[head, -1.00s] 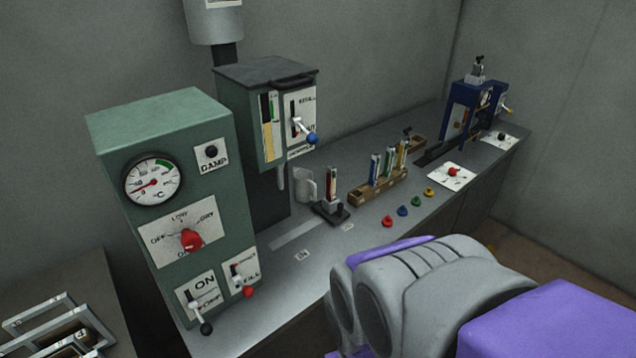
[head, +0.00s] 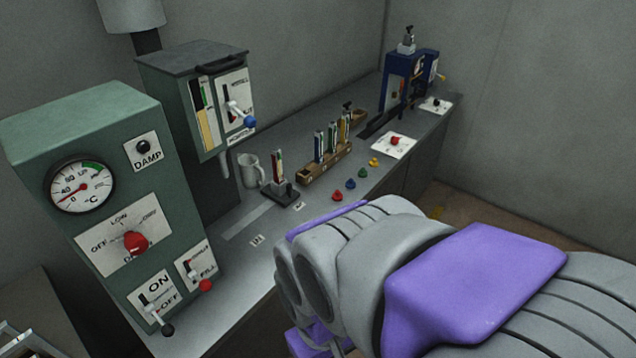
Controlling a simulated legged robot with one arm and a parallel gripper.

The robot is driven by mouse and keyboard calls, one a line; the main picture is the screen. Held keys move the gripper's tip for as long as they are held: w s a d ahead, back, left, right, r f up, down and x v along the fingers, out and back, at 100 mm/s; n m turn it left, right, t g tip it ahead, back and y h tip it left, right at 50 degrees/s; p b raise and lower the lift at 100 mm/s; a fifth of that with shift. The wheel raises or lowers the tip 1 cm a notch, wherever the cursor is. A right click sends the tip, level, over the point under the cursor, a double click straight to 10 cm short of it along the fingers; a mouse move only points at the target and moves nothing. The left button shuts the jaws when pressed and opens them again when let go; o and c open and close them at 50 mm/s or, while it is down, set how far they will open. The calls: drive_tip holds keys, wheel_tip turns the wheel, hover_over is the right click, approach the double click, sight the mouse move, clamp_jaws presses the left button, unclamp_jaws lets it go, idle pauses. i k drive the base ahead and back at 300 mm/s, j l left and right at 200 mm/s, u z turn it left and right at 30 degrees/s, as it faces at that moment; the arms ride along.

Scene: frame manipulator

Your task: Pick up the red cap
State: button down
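The red cap (head: 337,195) is a small knob-like piece on the grey bench top. It stands at the near end of a short row with a blue cap (head: 350,184), a green cap (head: 363,172) and a yellow cap (head: 374,162). My grey and purple arm fills the lower right, in front of the bench and nearer to the camera than the red cap. The fingertips of my gripper do not show, so its opening and any contents are hidden. Nothing visibly touches the red cap.
A wooden rack (head: 313,175) with coloured vials stands behind the caps. A dark stand (head: 280,194) and a grey mug (head: 250,170) are left of it. A white plate with a red knob (head: 395,141) lies farther back. The green control box (head: 100,130) rises at left.

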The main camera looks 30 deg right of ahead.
sight(337, 196)
drive_tip(key=i+l+z, duration=0.25)
drive_tip(key=i+l, duration=0.15)
drive_tip(key=l, duration=0.2)
drive_tip(key=i+l+z, duration=0.25)
drive_tip(key=i+l, duration=0.15)
drive_tip(key=l, duration=0.15)
